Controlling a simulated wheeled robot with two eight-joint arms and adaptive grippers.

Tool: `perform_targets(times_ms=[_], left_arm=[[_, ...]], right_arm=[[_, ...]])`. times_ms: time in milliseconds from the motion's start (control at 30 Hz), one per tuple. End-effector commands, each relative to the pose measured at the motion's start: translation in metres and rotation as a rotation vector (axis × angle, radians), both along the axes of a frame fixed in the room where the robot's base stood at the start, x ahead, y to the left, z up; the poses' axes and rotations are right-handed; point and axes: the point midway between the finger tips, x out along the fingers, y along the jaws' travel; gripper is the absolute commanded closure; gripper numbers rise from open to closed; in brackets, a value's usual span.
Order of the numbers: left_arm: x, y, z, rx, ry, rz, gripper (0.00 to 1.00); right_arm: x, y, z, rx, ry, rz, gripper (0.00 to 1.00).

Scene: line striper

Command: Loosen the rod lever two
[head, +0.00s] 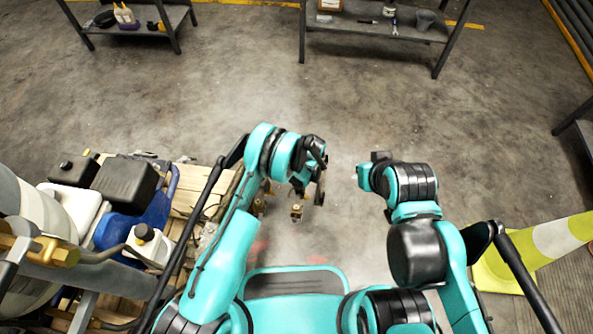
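A line striper (128,185) stands at the left on a wooden pallet. Small brass-coloured fittings (296,212) show just below my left gripper, near the middle of the view. I cannot tell which of these parts is rod lever two. My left gripper (319,170) is black and hangs just above and right of the fittings. I cannot tell whether it touches any of them, and its fingers are too unclear to read. My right gripper (376,160) is at the end of the folded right arm, apart from the fittings. Its fingers are mostly hidden.
Metal shelves (375,25) with small items stand at the back. The concrete floor between is clear.

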Motion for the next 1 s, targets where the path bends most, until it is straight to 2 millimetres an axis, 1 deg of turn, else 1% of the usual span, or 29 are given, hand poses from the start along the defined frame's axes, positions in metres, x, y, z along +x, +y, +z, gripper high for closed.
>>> perform_targets(times_ms=[200,533,567,600,633,667,900,1000], left_arm=[[0.0012,-0.0015,0.0003,0.032,-0.011,0.000,1.00],[0.0014,-0.0014,0.0004,0.034,-0.011,0.000,1.00],[0.0014,-0.0014,0.0003,0.034,-0.011,0.000,0.81],[0.0013,-0.0014,0.0004,0.034,-0.011,0.000,0.70],[0.0012,-0.0014,0.0003,0.033,-0.010,0.000,0.62],[0.0010,-0.0014,0.0002,0.033,-0.010,0.000,0.61],[0.0003,-0.0016,0.0002,0.033,-0.008,0.001,0.61],[-0.0004,-0.0026,0.0039,0.033,-0.008,0.000,0.61]], right_arm=[[0.0000,0.0000,0.0001,0.000,0.000,0.000,1.00],[0.0000,0.0000,0.0001,0.000,0.000,0.000,1.00],[0.0000,0.0000,0.0001,0.000,0.000,0.000,1.00],[0.0000,0.0000,0.0001,0.000,0.000,0.000,1.00],[-0.0001,0.0000,0.0001,0.000,0.000,0.000,1.00],[-0.0001,0.0000,0.0001,0.000,0.000,0.000,1.00],[0.0000,0.0000,0.0000,0.000,0.000,0.000,1.00],[0.0000,0.0000,0.0000,0.000,0.000,0.000,1.00]])
